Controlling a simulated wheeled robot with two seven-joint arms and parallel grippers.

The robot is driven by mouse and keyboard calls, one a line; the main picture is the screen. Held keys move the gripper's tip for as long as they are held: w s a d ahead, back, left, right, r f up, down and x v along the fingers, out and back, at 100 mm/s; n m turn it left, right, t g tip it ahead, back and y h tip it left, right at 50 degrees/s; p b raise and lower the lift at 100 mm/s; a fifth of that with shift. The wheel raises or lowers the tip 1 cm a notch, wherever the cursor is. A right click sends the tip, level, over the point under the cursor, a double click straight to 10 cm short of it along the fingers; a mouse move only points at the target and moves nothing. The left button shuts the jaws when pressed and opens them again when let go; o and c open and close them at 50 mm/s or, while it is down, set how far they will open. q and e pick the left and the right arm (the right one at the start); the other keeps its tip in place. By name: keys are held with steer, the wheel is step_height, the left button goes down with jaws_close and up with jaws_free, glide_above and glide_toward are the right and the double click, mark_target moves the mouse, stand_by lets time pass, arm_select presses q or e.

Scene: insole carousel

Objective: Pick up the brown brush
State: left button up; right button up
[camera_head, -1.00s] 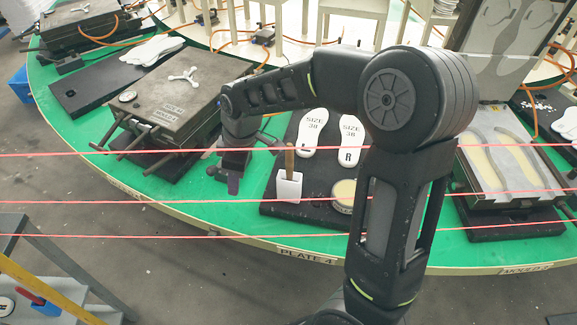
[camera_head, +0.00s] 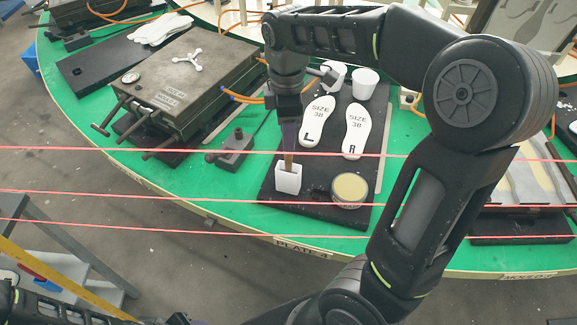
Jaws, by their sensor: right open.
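The brown brush (camera_head: 288,163) stands upright with its lower part hidden in a white holder (camera_head: 288,181) on the black board (camera_head: 319,212). Only a short length of its brown handle shows. My right gripper (camera_head: 289,145) points down directly over the brush, with its fingers at the top of the handle. It is open. The picture does not show clearly whether the handle is between the fingers. My left gripper is not in view; only a part of my left arm shows at the bottom left.
Two white insoles (camera_head: 317,121) (camera_head: 355,131) lie behind the holder, with white cups (camera_head: 365,84) farther back. A round tin (camera_head: 349,190) stands right of the holder. A grey mould (camera_head: 173,77) sits to the left. Red lines (camera_head: 150,226) cross in front of the green table (camera_head: 222,196).

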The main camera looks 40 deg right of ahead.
mark_target(288, 157)
steer(key=shift+f+p, duration=0.4)
steer(key=shift+f, duration=2.25)
jaws_close()
